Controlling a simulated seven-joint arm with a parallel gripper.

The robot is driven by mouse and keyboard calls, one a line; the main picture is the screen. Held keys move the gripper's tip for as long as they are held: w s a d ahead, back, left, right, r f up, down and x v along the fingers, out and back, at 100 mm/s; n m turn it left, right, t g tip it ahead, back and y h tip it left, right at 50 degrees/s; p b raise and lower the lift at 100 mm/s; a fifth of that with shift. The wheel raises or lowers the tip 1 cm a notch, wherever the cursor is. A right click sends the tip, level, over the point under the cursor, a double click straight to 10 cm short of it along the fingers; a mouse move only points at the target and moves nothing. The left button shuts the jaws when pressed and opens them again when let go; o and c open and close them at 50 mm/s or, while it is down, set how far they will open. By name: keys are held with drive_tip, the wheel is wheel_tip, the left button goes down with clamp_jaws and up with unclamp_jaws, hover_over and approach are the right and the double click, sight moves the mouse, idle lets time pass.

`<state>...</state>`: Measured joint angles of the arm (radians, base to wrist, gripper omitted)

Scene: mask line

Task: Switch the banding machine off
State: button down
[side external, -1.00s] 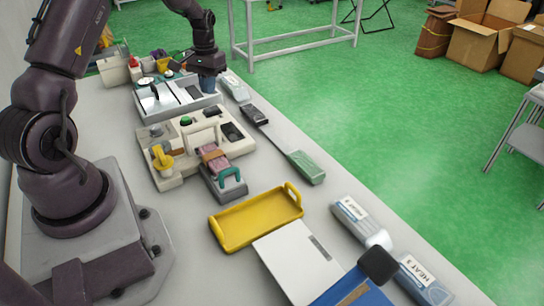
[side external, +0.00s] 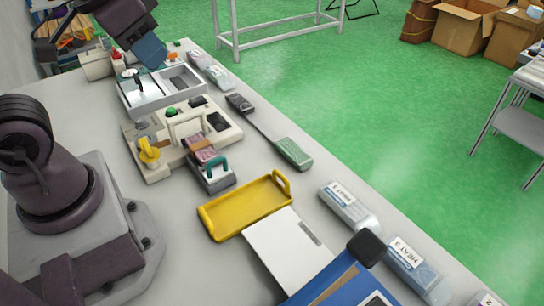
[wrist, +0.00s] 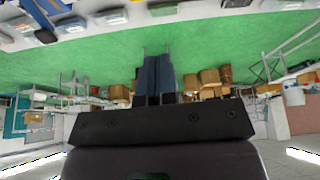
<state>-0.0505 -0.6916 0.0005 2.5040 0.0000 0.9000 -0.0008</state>
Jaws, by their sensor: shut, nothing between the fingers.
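The beige machine (side external: 158,172) in the side view looks like the banding machine. On its top are a green button (side external: 170,112), a small dark part (side external: 198,101), a pale arch (side external: 186,127), a dark panel (side external: 217,121) and a yellow knob (side external: 149,151) at its near left corner. I cannot tell which part is the power switch or how it is set. My gripper (side external: 151,53) is raised and tilted above the far end of the bench, beyond the machine and apart from it. Its blue fingers also show in the wrist view (wrist: 155,75), shut with nothing between them.
A grey-white tray unit (side external: 128,105) stands just beyond the machine. A grey block (side external: 211,184) with a teal handle and pink bundle adjoins its near side. A yellow tray (side external: 244,207), white board (side external: 284,248) and labelled packs (side external: 349,207) lie nearer. Green floor borders the bench.

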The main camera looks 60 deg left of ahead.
drive_tip(key=shift+s+d+r+m+t, duration=0.1)
drive_tip(key=shift+d+r+m+t, duration=0.2)
drive_tip(key=shift+d+r, duration=0.3)
drive_tip(key=shift+a, duration=0.1)
drive_tip(key=w+a+f+n+g, duration=0.2)
drive_tip(key=w+a+f+n, duration=0.3)
drive_tip(key=a, duration=0.6)
drive_tip(key=w+a+f+n+g, duration=0.1)
drive_tip(key=w+a+f+n, duration=0.4)
drive_tip(key=a, duration=0.7)
drive_tip(key=w+a+f+n+g, duration=0.2)
drive_tip(key=w+a+f+n, duration=0.3)
drive_tip(key=a+n, duration=0.3)
drive_tip(key=a+f, duration=0.1)
drive_tip(key=a, duration=0.3)
drive_tip(key=shift+w+f+g, duration=0.25)
drive_tip(key=shift+w+g, duration=0.05)
drive_tip(key=shift+w, duration=0.05)
